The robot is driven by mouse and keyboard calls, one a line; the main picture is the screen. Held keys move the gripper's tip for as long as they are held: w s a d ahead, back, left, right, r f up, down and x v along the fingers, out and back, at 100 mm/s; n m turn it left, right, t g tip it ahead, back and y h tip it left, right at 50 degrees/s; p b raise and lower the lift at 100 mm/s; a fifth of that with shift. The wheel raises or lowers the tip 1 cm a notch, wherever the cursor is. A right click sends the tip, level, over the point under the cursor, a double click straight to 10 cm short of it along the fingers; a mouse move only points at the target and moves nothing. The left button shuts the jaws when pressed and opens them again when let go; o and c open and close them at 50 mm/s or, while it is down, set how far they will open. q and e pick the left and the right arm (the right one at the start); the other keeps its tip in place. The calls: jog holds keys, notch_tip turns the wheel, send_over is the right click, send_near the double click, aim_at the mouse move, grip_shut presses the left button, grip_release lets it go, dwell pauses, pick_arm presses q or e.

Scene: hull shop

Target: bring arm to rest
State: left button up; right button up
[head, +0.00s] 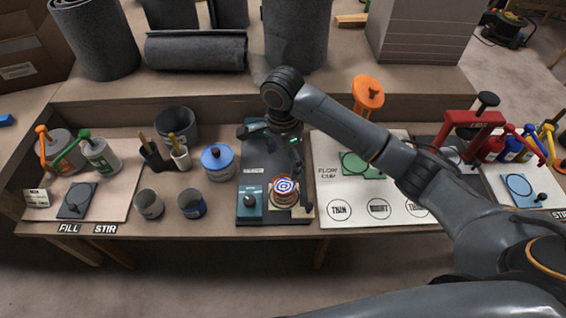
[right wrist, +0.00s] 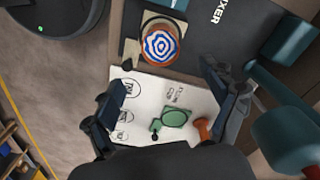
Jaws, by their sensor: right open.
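My right arm reaches in from the right in the head view, bent at a raised elbow. My right gripper (head: 297,165) hangs over the mixer station (head: 263,155), close to a can with a blue, white and red ringed top (head: 285,187). In the right wrist view the jaws of the right gripper (right wrist: 160,88) are spread apart with nothing held between them. The ringed top (right wrist: 161,44) lies beyond them there, and the flow cup sheet (right wrist: 150,95) shows between and below the fingers. My left gripper is in neither view.
The flow cup board (head: 340,190) has a green plate (head: 355,163) and an orange-topped thing (head: 368,92). A red press (head: 472,130) stands right of it. A blue-lidded pot (head: 218,160), grey cups (head: 149,204) and a brush holder (head: 155,155) stand left.

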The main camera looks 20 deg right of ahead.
dwell(0.4)
jog(key=s+a+f+n+t+y, duration=0.1)
jog(key=s+a+f+n, duration=0.1)
jog(key=s+f+n, duration=0.4)
jog(key=s+a+f+n+t+y, duration=0.1)
jog(key=s+a+f+n+y, duration=0.2)
jog(key=s, duration=0.4)
jog(key=s+d+r+n+t+h, duration=0.15)
jog(key=s+d+n+h, duration=0.25)
jog(key=s+d+n, duration=0.55)
jog(key=s+d+f+m+g+p, duration=0.1)
jog(key=s+f, duration=0.1)
jog(key=f, duration=1)
jog(key=s+f+m+p, duration=0.1)
jog(key=s+f, duration=0.1)
jog(key=f, duration=1.1)
jog(key=s+d+f+g, duration=0.1)
jog(key=s+d+f, duration=0.2)
jog(key=s+f, duration=1.1)
jog(key=s+p, duration=0.1)
jog(key=s, duration=0.1)
jog(key=shift+s+d, duration=0.2)
jog(key=shift+s, duration=0.2)
jog(key=shift+f+g, duration=0.1)
jog(key=shift+g, duration=0.15)
